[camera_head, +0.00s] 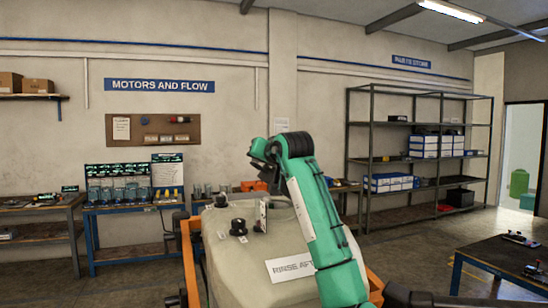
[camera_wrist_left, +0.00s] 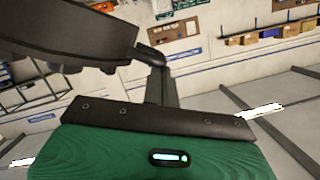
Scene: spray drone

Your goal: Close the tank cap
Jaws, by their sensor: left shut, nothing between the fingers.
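The beige tank (camera_head: 225,270) stands in front of me in the head view, with a label that reads "RINSE AFT". On its top are a black knob-like fitting (camera_head: 238,228), a smaller black one (camera_head: 221,201) and a thin piece standing upright (camera_head: 262,214), which looks like a raised cap. A green arm of mine crosses the tank's right side; its black end is above the tank, apart from these fittings. My left gripper (camera_wrist_left: 153,62) shows in the left wrist view, shut and empty, touching nothing that I can make out. My right gripper is not clearly in view.
A workbench with bottles (camera_head: 125,205) stands behind the tank on the left. A metal shelf rack (camera_head: 420,125) is at the back right. A dark table (camera_head: 510,258) with small items is at the right. Open floor lies between the rack and the tank.

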